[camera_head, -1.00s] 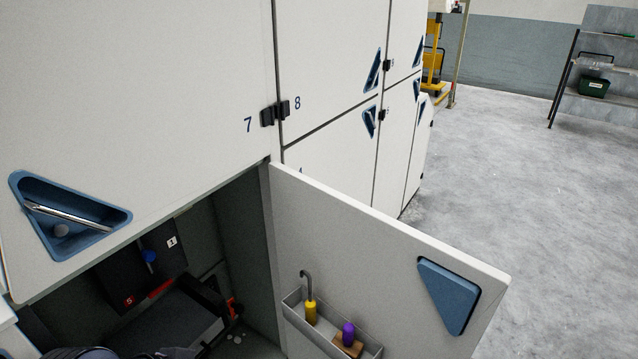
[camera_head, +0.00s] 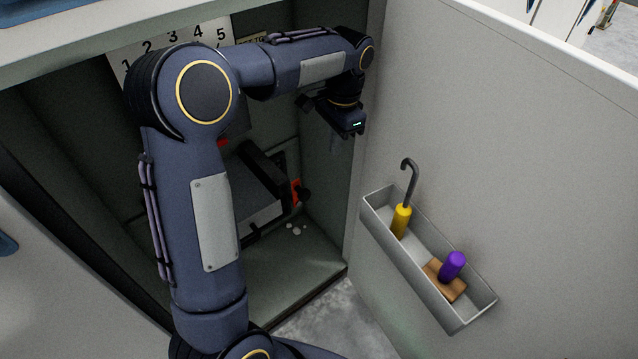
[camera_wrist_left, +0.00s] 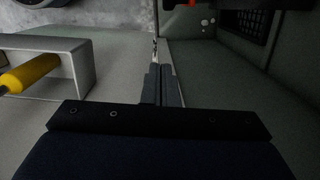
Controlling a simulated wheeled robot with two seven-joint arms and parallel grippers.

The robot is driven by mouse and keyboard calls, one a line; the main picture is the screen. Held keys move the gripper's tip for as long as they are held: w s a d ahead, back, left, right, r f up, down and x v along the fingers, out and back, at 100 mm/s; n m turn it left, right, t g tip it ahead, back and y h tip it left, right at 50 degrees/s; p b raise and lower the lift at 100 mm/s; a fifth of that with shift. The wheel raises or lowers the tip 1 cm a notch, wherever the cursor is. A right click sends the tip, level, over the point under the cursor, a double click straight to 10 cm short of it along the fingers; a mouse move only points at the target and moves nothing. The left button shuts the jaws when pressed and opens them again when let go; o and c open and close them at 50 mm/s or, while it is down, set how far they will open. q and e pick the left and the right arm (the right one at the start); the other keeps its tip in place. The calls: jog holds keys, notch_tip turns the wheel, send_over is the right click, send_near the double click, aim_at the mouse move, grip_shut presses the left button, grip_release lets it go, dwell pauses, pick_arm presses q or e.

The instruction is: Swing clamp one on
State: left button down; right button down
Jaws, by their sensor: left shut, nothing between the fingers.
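My left gripper (camera_head: 334,146) hangs at the mouth of the open cabinet, fingers pointing down, near the inner side of the open door (camera_head: 480,150). In the left wrist view its fingers (camera_wrist_left: 161,80) are together with nothing between them. I cannot make out clamp one; my left arm covers much of the cabinet's inside. A plate with numbers 1 to 5 (camera_head: 150,45) shows at the cabinet's top. A dark box-like unit (camera_head: 255,205) sits low inside, with an orange-red part (camera_head: 296,191) beside it. My right gripper is not in view.
A grey tray (camera_head: 415,270) on the door holds a yellow-handled hook (camera_head: 402,220) and a purple-handled brown piece (camera_head: 452,266). Small white bits (camera_head: 295,229) lie on the cabinet floor (camera_head: 285,265). The cabinet's right wall (camera_head: 350,200) is close to the gripper.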

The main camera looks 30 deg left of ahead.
aim_at(301, 198)
pick_arm(q)
jog(key=s+a+f+b, duration=0.2)
jog(key=f+b, duration=0.3)
jog(key=f, duration=0.6)
jog(key=shift+s+a, duration=0.4)
jog(key=shift+s, duration=0.25)
